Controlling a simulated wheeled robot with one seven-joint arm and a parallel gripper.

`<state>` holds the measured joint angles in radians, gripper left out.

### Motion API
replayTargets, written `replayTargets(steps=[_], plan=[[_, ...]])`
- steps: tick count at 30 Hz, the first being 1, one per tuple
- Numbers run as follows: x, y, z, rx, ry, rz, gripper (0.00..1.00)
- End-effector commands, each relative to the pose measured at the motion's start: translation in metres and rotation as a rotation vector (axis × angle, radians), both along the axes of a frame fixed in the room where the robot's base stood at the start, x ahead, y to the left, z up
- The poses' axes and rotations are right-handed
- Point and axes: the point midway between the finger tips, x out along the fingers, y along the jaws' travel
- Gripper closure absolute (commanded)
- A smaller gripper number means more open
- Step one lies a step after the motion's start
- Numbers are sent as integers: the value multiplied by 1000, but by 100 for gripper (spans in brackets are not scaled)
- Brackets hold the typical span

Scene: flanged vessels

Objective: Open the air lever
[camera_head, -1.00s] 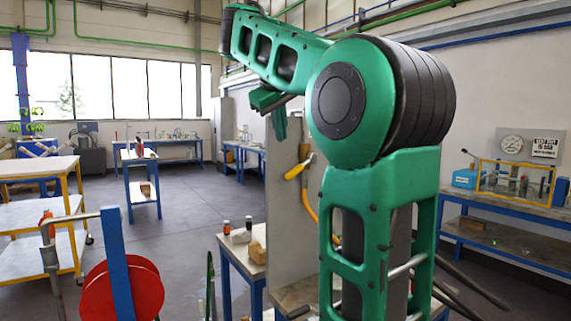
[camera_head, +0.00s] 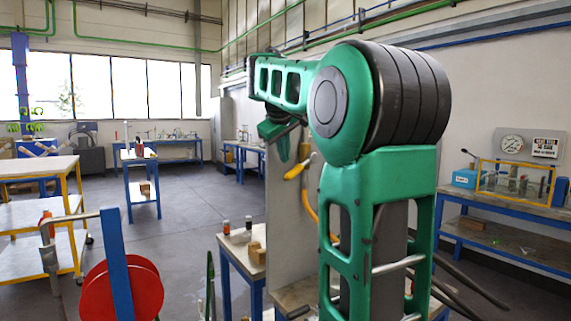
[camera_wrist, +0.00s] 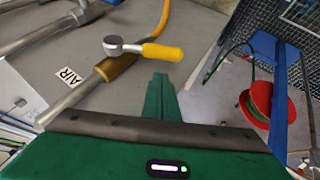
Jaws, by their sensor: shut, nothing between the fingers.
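The air lever has a yellow handle (camera_wrist: 162,52) and a grey metal head (camera_wrist: 113,45). It sits on a brass-coloured fitting of a grey pipe, beside a white AIR label (camera_wrist: 70,76) on a grey panel. In the wrist view the handle points right, across the pipe. My gripper (camera_wrist: 160,82) is shut and empty, with its fingertips just below the handle in the picture; I see no clear contact. In the head view the yellow handle (camera_head: 295,172) shows at the panel edge, and my green gripper (camera_head: 283,150) is just above and left of it.
A yellow hose (camera_wrist: 160,18) runs from the fitting. Other grey pipes cross the upper left of the wrist view. A red reel (camera_head: 122,289) on a blue post stands at front left. A small table (camera_head: 233,254) with bottles and blocks stands beside the grey panel (camera_head: 284,232).

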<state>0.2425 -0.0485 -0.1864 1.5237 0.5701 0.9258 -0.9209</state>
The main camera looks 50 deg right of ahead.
Motion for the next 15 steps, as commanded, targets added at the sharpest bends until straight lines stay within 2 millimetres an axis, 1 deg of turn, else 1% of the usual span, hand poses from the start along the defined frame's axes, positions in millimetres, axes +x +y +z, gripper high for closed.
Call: replayTargets(steps=[1,6,15], plan=[[-4,-2,-5,1,-1,-2,100],[-9,-9,-17,0,-1,-1,100],[-10,-10,-21,-1,-4,0,100]])
